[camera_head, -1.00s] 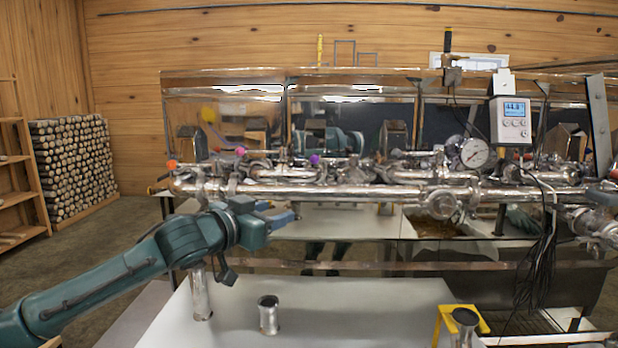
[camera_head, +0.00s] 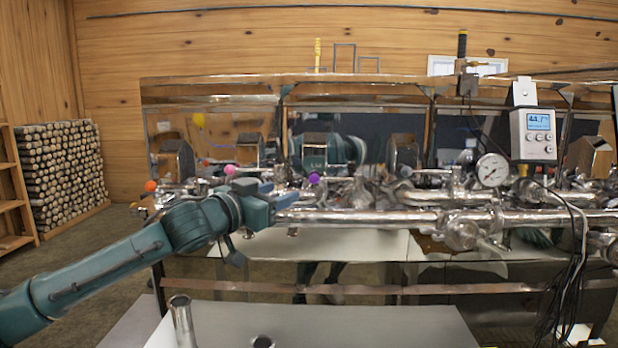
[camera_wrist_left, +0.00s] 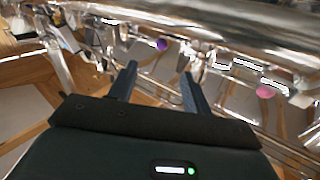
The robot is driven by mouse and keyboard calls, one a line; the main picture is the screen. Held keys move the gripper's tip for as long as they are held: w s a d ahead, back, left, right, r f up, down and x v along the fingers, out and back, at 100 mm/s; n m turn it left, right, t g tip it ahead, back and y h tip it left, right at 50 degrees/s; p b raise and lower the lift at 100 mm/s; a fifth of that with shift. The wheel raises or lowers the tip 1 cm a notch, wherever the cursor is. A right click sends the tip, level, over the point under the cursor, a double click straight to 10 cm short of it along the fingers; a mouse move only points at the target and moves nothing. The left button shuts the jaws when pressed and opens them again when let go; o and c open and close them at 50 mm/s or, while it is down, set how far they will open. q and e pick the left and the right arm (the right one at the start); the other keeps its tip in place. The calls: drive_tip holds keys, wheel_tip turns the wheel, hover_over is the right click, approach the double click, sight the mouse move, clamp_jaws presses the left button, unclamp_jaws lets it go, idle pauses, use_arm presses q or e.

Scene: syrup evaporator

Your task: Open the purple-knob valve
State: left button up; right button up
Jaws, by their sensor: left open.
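The purple knob (camera_head: 314,179) sits on the shiny metal pipework (camera_head: 380,218) in the head view. My left gripper (camera_head: 281,194) is just left of it, pointing right toward it, open and empty. In the left wrist view the purple knob (camera_wrist_left: 162,45) shows just beyond the gap between the two spread fingers (camera_wrist_left: 159,72), apart from them. The valve's body and handle are too small and cluttered to make out clearly. My right gripper is not in view.
A pink knob (camera_head: 230,169) and an orange knob (camera_head: 150,186) stand left on the same pipework. A round gauge (camera_head: 491,170) and a digital display (camera_head: 533,135) with hanging cables are at right. Upright metal cups (camera_head: 181,318) are below, by a pale tabletop (camera_head: 330,325).

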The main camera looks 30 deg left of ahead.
sight(312, 180)
use_arm(q)
drive_tip(key=w+p, duration=0.2)
drive_tip(key=w, duration=0.2)
drive_tip(key=w+p, duration=0.3)
drive_tip(key=w, duration=0.2)
drive_tip(key=shift+w+d+r, duration=0.15)
drive_tip(key=shift+w, duration=0.1)
drive_tip(key=shift+w+p, duration=0.3)
drive_tip(key=shift+w, duration=0.1)
drive_tip(key=shift+w+f, duration=0.2)
drive_tip(key=shift+w, duration=0.25)
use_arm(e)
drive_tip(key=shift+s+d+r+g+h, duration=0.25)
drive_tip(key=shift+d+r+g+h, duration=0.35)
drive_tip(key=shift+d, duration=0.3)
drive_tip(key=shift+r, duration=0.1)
use_arm(q)
drive_tip(key=shift+s, duration=0.1)
clamp_jaws()
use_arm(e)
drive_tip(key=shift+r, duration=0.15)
use_arm(q)
drive_tip(key=shift+r, duration=0.1)
